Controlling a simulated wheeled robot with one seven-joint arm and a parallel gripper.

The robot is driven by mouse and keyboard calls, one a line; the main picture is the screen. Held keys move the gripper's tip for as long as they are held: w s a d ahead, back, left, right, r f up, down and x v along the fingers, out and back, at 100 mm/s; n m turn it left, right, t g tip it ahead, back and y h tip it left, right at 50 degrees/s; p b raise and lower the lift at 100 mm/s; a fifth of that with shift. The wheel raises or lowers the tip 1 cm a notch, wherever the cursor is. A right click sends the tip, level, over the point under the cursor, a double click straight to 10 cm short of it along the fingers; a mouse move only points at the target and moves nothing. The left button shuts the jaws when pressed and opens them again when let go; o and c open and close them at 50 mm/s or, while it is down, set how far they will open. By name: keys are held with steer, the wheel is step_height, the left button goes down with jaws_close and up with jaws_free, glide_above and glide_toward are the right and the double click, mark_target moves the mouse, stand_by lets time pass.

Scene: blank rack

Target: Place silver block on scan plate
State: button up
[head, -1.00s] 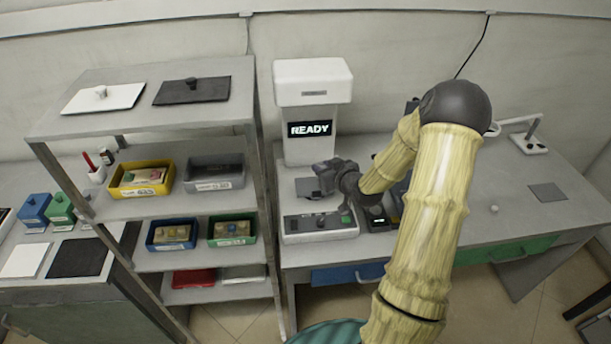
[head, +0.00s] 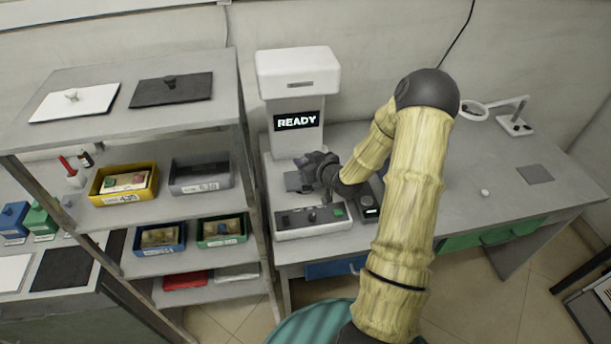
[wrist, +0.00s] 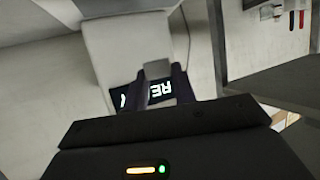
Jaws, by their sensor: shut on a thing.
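My gripper (wrist: 160,82) is shut on the silver block (wrist: 157,69), a small pale grey block between its two dark fingertips in the wrist view. In the head view my gripper (head: 308,166) is just in front of the white scanner's column, above its base. The scanner (head: 298,75) has a lit screen reading READY. A dark flat plate (head: 293,182), apparently the scan plate, shows on the base beside and below the gripper. The gripper hides part of it. I cannot make out the block in the head view, nor any contact with the plate.
A control panel (head: 311,217) with a green button forms the scanner's front. A small dark device (head: 371,211) stands to its right. A shelf rack (head: 237,140) with coloured bins stands close on the left. The bench (head: 450,165) is mostly clear toward the right.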

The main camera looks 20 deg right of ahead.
steer(key=shift+d+f, duration=0.15)
steer(key=shift+f, duration=0.4)
steer(key=shift+d+f, duration=0.15)
steer(key=shift+f, duration=0.4)
steer(key=shift+d+f, duration=0.1)
steer(key=shift+f, duration=0.1)
steer(key=shift+f, duration=0.1)
steer(key=shift+f+p, duration=0.5)
steer(key=shift+f, duration=1.45)
steer(key=shift+f, duration=0.2)
steer(key=o, duration=1.1)
steer(key=shift+c, duration=0.2)
steer(key=shift+r, duration=0.15)
